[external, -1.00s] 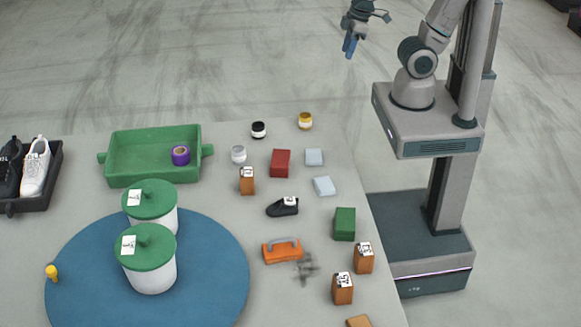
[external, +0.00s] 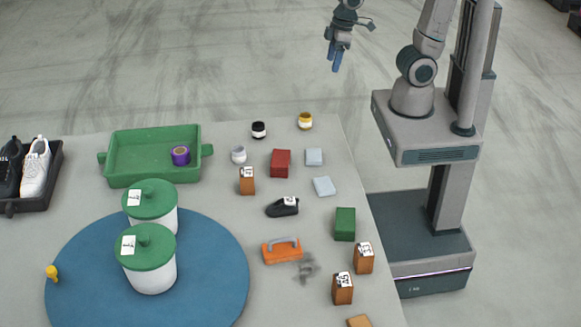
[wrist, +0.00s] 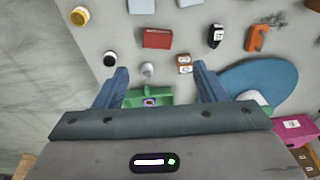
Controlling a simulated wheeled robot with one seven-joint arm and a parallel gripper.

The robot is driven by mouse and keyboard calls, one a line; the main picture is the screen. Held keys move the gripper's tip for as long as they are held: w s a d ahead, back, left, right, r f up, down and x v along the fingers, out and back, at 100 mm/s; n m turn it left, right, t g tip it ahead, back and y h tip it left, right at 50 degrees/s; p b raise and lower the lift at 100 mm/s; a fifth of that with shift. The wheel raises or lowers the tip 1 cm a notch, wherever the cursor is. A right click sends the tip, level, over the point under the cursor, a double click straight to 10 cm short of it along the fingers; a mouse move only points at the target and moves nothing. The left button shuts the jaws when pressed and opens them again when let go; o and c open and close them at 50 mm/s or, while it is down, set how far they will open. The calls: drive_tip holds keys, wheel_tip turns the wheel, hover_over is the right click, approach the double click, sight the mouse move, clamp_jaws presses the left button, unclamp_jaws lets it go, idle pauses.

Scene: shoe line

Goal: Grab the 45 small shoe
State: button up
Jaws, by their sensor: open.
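A small black shoe with a white label (external: 280,209) lies on the grey table, right of the middle in the external view. Its label is too small to read. It also shows in the wrist view (wrist: 215,40), at the upper right. My gripper (external: 336,68) is in the air beyond the far edge of the table, well away from the shoe. In the wrist view its two fingers (wrist: 160,76) are spread, with nothing between them. A black shoe (external: 10,170) and a white shoe (external: 36,168) stand in a dark tray at the far left.
Around the small shoe are a brown box (external: 247,184), a red box (external: 280,163), a light blue block (external: 324,187), a green box (external: 345,224) and an orange trowel (external: 281,253). Two lidded tubs stand on a blue disc (external: 215,270). A green bin (external: 125,160) holds purple tape.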

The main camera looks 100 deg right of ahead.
drive_tip(key=w+a+f+g+b, duration=0.1)
drive_tip(key=w+a+f+b, duration=0.5)
drive_tip(key=w+a+f, duration=0.3)
drive_tip(key=g+b, duration=0.1)
drive_tip(key=b, duration=0.6)
hover_over(285, 200)
wheel_tip(285, 200, down, 16)
drive_tip(key=r, duration=0.1)
drive_tip(key=f, duration=0.2)
drive_tip(key=f+b, duration=0.1)
drive_tip(key=f, duration=0.5)
drive_tip(key=shift+s+d+f, duration=0.1)
drive_tip(key=shift+s+f, duration=0.05)
drive_tip(key=shift+s, duration=0.15)
drive_tip(key=shift+w+f+b, duration=0.2)
drive_tip(key=shift+f+b, duration=0.7)
drive_tip(key=shift+f, duration=2.1)
drive_tip(key=c, duration=1.1)
